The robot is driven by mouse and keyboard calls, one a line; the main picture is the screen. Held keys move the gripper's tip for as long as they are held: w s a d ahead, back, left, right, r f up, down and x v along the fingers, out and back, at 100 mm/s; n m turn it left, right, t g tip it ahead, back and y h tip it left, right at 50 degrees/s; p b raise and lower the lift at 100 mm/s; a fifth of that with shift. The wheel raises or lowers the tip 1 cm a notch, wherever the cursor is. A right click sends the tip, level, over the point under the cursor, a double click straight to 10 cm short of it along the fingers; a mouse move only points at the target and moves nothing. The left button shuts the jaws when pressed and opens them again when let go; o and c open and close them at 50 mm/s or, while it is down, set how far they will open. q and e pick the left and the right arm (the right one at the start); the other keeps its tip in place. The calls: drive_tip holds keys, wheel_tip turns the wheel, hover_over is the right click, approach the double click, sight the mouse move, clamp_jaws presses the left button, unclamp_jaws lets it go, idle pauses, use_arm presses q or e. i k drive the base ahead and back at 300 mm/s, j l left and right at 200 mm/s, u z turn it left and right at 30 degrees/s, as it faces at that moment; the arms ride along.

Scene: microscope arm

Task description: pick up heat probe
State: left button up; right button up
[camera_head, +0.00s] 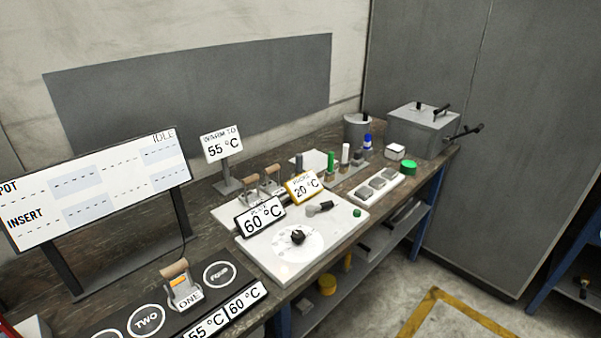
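A small dark probe-like piece (320,207) lies on the white plate unit (345,222) on the bench; I cannot tell for sure that it is the heat probe. The unit has a round dial with a black knob (298,237) and a green button (357,212). A "60 °C" sign (261,217) and a yellow-framed "20 °C" sign (304,186) stand at its back edge. Neither of my grippers is in view.
Wooden-handled blocks stand behind the signs, and another (181,287) sits on the "ONE" spot of the dark strip. A display board (95,190) stands at left. Several bottles, a white tray (372,188) and a grey lidded box (424,130) stand at right.

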sight(299, 157)
drive_tip(key=i+l, duration=0.15)
drive_tip(key=l, duration=0.15)
drive_tip(key=i+l+u, duration=0.1)
drive_tip(key=i+l, duration=0.25)
drive_tip(key=l, duration=0.3)
drive_tip(key=i+l+u, duration=0.15)
drive_tip(key=l, duration=0.15)
drive_tip(key=i+l, duration=0.15)
drive_tip(key=l, duration=0.2)
drive_tip(key=i+l+u, duration=0.1)
drive_tip(key=l, duration=0.2)
